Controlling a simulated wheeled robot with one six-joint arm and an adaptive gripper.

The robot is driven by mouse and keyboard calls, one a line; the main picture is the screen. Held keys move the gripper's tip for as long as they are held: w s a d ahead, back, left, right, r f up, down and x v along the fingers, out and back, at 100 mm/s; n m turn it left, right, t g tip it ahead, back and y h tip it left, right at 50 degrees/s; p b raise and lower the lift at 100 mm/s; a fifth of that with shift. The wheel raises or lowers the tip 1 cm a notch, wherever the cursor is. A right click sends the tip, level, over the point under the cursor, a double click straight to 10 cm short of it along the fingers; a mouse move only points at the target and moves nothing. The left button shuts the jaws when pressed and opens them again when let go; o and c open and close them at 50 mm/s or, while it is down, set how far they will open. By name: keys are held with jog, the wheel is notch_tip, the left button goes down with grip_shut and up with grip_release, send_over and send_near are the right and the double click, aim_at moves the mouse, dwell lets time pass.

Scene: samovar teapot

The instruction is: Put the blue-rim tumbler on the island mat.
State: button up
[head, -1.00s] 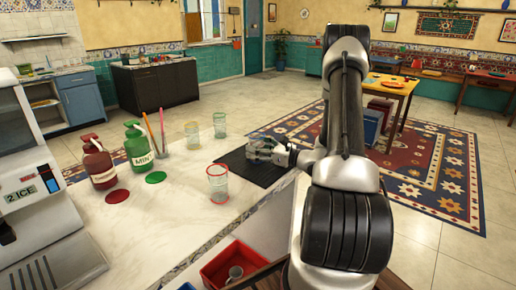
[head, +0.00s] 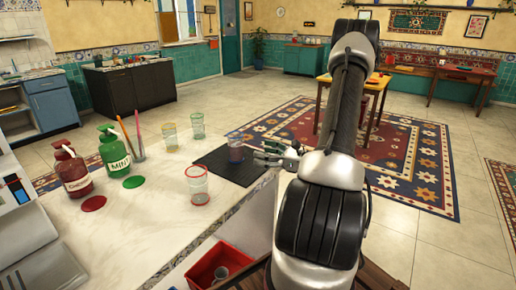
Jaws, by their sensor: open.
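The blue-rim tumbler (head: 236,150), a clear glass that looks bluish, stands upright on the dark island mat (head: 226,172). It is near the middle of the mat, toward its far side. My gripper (head: 264,153) is open and empty, just right of the tumbler, with its fingers pointing left toward it. A small gap seems to show between the fingers and the glass. The rim color is too small to be certain.
A red-rim tumbler (head: 197,186) stands left of the mat. A yellowish tumbler (head: 170,136) and a greenish one (head: 198,126) stand farther back. Red (head: 70,166) and green (head: 114,153) pump bottles stand at left. A red bin (head: 220,266) sits below the counter edge.

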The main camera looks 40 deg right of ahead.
jog(key=s+a+r+n+g+y, duration=0.1)
jog(key=s+a+r+n+g, duration=0.55)
jog(key=a+n, duration=0.25)
jog(key=s+a+r+n+g, duration=0.5)
jog(key=s+a+n+g, duration=0.15)
jog(key=a+n, duration=0.2)
jog(key=s+d+r+n+t+h, duration=0.1)
jog(key=s+d+r+n+h, duration=0.3)
jog(key=s+r+n+h, duration=0.4)
jog(key=n+h, duration=0.2)
jog(key=n, duration=0.2)
jog(key=shift+s+d+r+t, duration=0.15)
jog(key=shift+d+r+t, duration=0.15)
jog(key=shift+t, duration=0.1)
